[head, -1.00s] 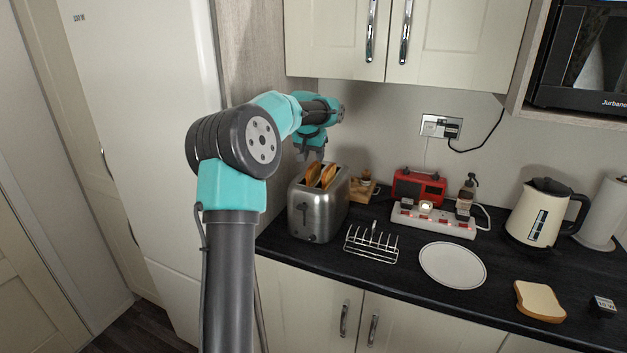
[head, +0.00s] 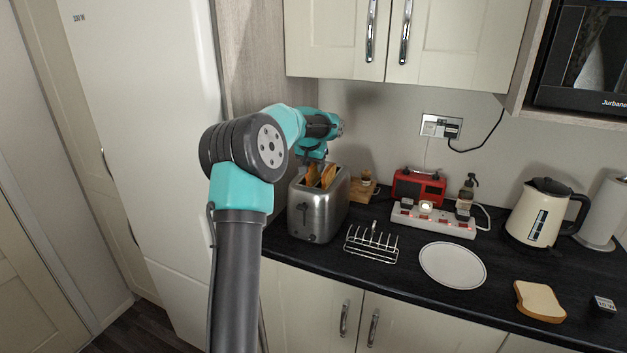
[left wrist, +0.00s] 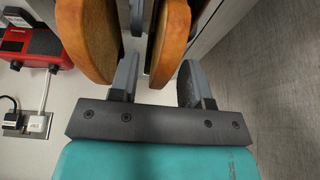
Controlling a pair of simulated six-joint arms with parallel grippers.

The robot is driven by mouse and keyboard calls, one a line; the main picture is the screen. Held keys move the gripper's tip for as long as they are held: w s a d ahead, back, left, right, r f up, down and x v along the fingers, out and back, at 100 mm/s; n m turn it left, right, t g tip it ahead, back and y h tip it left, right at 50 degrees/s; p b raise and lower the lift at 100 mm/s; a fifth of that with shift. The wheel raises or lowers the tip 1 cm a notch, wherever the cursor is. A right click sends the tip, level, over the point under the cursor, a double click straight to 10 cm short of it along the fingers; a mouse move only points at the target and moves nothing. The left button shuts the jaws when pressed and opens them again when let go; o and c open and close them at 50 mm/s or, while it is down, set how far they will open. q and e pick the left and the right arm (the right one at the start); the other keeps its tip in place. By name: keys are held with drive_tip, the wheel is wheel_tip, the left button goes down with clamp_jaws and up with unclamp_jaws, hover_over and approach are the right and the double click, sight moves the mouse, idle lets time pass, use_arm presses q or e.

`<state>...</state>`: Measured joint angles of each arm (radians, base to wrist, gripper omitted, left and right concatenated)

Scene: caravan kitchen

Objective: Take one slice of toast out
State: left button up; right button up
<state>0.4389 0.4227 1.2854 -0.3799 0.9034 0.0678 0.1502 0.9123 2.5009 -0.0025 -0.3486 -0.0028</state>
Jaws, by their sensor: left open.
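The steel toaster (head: 318,213) stands on the dark counter with two browned toast slices upright in its slots, the left slice (head: 313,175) and the right slice (head: 328,177). My left gripper (head: 315,163) is open, low over the toaster, and its fingertips are hard to make out in the head view. In the left wrist view my open fingers (left wrist: 159,75) stand on either side of one slice (left wrist: 171,42), with a gap beside it. The other slice (left wrist: 88,42) lies outside the fingers to the left. My right gripper is not in view.
A wire toast rack (head: 371,245) and a white plate (head: 452,265) are right of the toaster. A bread slice (head: 539,301), kettle (head: 538,215), power strip (head: 433,220) and red radio (head: 418,187) are further right. Wall cupboards (head: 400,40) hang above.

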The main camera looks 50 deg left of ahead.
use_arm(q)
drive_tip(key=shift+c, duration=0.2)
clamp_jaws()
drive_tip(key=shift+r, duration=0.1)
idle(0.4)
wheel_tip(320, 180, up, 10)
drive_tip(key=shift+f, duration=0.1)
idle(0.3)
idle(0.4)
